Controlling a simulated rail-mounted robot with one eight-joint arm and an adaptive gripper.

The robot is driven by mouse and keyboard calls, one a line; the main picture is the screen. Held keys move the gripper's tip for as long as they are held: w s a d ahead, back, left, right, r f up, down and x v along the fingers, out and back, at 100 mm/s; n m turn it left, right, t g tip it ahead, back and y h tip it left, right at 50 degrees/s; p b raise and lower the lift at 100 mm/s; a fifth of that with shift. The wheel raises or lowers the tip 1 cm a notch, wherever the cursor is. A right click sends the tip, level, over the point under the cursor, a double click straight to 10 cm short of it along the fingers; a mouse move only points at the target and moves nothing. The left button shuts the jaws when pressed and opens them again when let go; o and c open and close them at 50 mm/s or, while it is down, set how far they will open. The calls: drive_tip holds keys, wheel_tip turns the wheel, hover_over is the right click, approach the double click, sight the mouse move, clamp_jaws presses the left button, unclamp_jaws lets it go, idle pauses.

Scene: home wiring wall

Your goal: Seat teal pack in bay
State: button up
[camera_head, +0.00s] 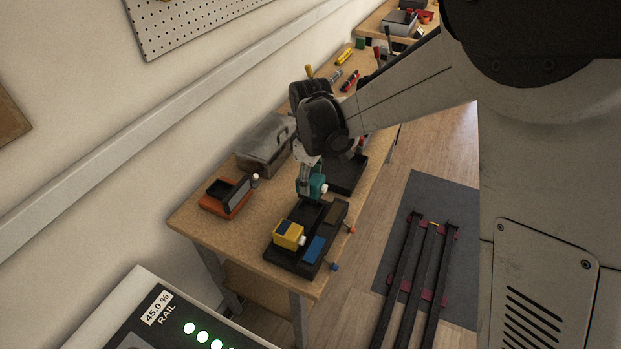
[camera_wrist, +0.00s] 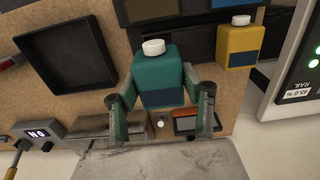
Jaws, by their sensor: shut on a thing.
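The teal pack (camera_head: 318,184) has a white cap and a dark blue label, which show in the wrist view (camera_wrist: 157,68). My gripper (camera_wrist: 161,100) is shut on it, one finger on each side. In the head view my gripper (camera_head: 309,187) points down at the far end of the black bay rack (camera_head: 281,257); the pack's exact height there I cannot tell. A yellow pack (camera_head: 288,234) with a white cap sits in the rack's left side. It also shows in the wrist view (camera_wrist: 240,45). A blue panel (camera_head: 314,249) and a brown panel (camera_head: 337,214) mark uncovered bays.
A black tray (camera_wrist: 65,58) lies beyond the rack, close to the pack. A grey metal box (camera_head: 266,146) and an orange-and-black device (camera_head: 226,196) stand along the wall side. Orange and blue knobs stick out at the rack's right edge. Bare bench lies left of the rack.

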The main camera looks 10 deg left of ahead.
sight(311, 178)
drive_tip(key=shift+f+b, duration=1.15)
drive_tip(key=shift+f, duration=0.6)
drive_tip(key=shift+b, duration=0.6)
idle(0.7)
drive_tip(key=shift+f+b, duration=1.35)
drive_tip(key=shift+f, duration=0.1)
drive_tip(key=o, duration=1.5)
drive_tip(key=shift+r, duration=0.1)
wheel_tip(311, 178, up, 12)
drive_tip(key=shift+f, duration=0.1)
drive_tip(key=shift+d, duration=0.1)
